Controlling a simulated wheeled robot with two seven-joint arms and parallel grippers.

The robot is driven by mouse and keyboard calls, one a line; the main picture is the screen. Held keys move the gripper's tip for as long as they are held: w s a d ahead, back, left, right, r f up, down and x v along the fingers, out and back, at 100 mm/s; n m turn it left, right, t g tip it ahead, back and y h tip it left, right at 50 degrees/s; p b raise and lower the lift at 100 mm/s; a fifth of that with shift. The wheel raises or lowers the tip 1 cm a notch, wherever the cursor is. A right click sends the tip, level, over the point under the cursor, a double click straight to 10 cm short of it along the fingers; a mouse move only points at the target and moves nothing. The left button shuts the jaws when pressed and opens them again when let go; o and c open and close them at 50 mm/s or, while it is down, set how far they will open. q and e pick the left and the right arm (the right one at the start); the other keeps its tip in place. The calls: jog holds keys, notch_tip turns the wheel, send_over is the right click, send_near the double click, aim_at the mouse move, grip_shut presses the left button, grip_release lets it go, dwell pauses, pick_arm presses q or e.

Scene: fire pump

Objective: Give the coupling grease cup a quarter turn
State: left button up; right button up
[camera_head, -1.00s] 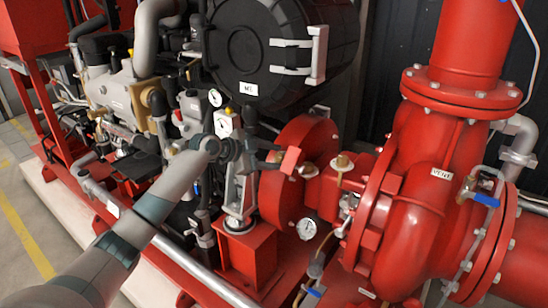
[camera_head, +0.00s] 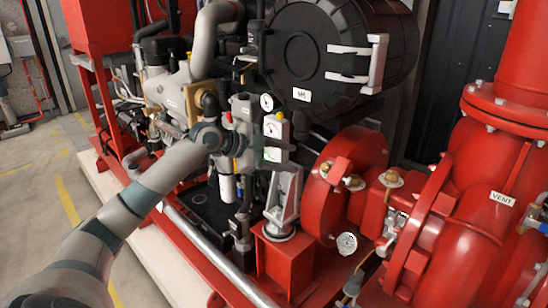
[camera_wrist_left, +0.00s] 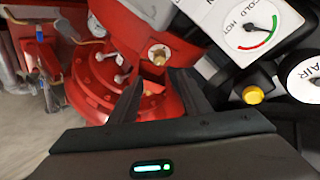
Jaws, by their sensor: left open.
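I cannot tell for sure which is the coupling grease cup. In the left wrist view a brass fitting (camera_wrist_left: 158,54) sits on a red block, beyond and between my open fingers. My left gripper (camera_head: 243,140) is open and empty, left of the housing and apart from the fittings. It also shows in the left wrist view (camera_wrist_left: 160,80). My right gripper is not in view.
A gauge panel (camera_head: 275,140) stands between my left gripper and the housing. In the left wrist view a COLD-HOT gauge (camera_wrist_left: 252,28) and a yellow knob (camera_wrist_left: 253,95) are close on the right. A black filter drum (camera_head: 310,50) hangs above. Free floor lies left.

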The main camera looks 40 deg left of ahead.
pick_arm(q)
jog(key=shift+v, duration=2.1)
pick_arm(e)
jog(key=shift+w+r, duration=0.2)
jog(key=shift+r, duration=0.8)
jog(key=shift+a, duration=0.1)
